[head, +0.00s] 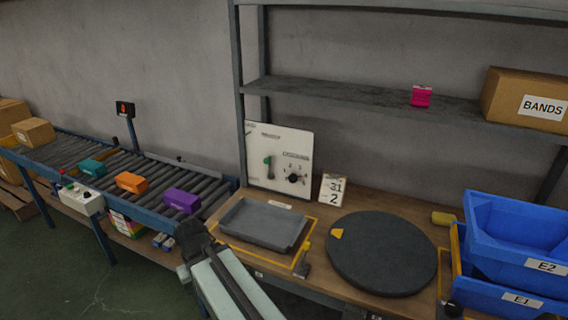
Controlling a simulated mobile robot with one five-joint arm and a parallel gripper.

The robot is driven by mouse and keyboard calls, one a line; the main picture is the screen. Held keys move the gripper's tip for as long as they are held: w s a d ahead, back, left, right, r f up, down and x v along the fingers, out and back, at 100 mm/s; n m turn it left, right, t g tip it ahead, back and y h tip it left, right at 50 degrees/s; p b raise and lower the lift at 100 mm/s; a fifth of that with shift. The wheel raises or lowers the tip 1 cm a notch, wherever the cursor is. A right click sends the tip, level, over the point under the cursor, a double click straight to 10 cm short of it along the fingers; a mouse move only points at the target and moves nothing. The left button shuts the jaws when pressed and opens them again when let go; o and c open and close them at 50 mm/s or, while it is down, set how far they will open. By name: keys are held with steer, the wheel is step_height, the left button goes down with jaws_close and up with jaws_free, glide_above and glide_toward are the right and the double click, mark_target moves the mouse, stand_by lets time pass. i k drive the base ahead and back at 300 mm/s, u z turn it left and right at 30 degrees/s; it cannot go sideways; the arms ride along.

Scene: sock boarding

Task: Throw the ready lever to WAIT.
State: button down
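A white panel (280,140) stands upright at the back of the workbench, against the shelf frame. On its left half is a small lever with a green handle (268,160); the handle looks roughly upright. The print beside it is too small to read, so I cannot tell which position is WAIT. My gripper (188,238) is dark and sits low, left of the grey tray, near the bench's front left corner. It is well apart from the lever. Its fingers are too small and dark to tell whether they are open or shut.
A grey tray (238,238), a dark round turntable (382,262) and a number card (333,190) are on the bench. A black knob (293,178) is on the panel's right half. A roller conveyor (145,172) with coloured blocks runs left. Blue bins (510,235) stand right.

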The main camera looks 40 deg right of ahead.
mark_target(267, 161)
steer(key=u, duration=0.15)
steer(key=i, duration=0.95)
steer(key=z, duration=0.1)
